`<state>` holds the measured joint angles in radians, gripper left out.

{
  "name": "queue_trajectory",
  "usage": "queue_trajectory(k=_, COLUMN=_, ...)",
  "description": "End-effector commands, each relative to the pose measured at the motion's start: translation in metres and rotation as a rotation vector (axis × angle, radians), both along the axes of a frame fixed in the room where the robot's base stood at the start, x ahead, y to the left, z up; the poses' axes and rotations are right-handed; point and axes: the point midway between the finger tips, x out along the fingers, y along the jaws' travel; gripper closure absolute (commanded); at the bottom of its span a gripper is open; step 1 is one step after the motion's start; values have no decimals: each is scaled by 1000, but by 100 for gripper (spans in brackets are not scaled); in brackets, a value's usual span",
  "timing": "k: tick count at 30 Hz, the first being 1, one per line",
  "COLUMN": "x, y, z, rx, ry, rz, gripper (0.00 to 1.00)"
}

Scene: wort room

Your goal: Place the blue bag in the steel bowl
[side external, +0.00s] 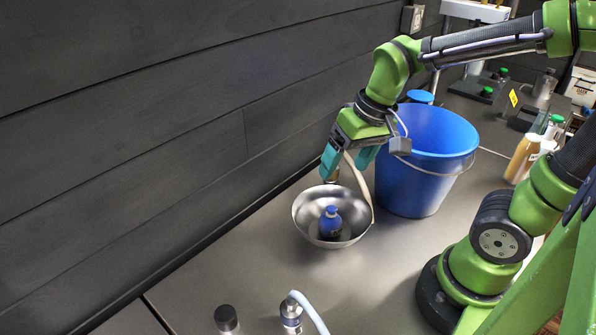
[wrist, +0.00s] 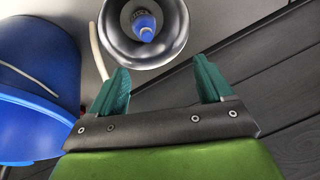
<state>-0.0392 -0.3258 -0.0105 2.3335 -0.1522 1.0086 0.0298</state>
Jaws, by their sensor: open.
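The steel bowl (side external: 303,218) stands on the counter, left of the blue bucket. A small blue bag (side external: 330,222) with a narrowed top sits inside the bowl, near its middle. In the wrist view the bowl (wrist: 175,52) is at the top, with the bag (wrist: 145,27) in it. My gripper (side external: 347,162) is above the back of the bowl, its teal fingers apart and empty. In the wrist view my gripper (wrist: 163,85) shows a clear gap between its fingers, and the bag lies beyond the fingertips.
A large blue bucket (side external: 425,165) stands close to the right of the bowl. A pale hose (side external: 360,180) runs down beside the bowl. Metal fittings (side external: 291,315) stand at the front edge. A dark plank wall (side external: 150,120) rises behind; bottles (side external: 525,155) stand at right.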

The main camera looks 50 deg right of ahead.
Motion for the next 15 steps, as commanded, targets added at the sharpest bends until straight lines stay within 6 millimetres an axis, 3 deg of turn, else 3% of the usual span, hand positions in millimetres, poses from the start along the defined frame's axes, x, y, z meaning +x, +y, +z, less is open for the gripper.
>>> queue_trajectory(k=1, x=-8, y=1, z=14, rx=18, ry=-76, rz=-6, gripper=20)
queue_trajectory(k=6, x=-27, y=5, z=42, rx=63, ry=-260, rz=-20, gripper=20)
queue_trajectory(k=15, x=-38, y=7, z=54, rx=85, ry=-356, rz=-26, gripper=20)
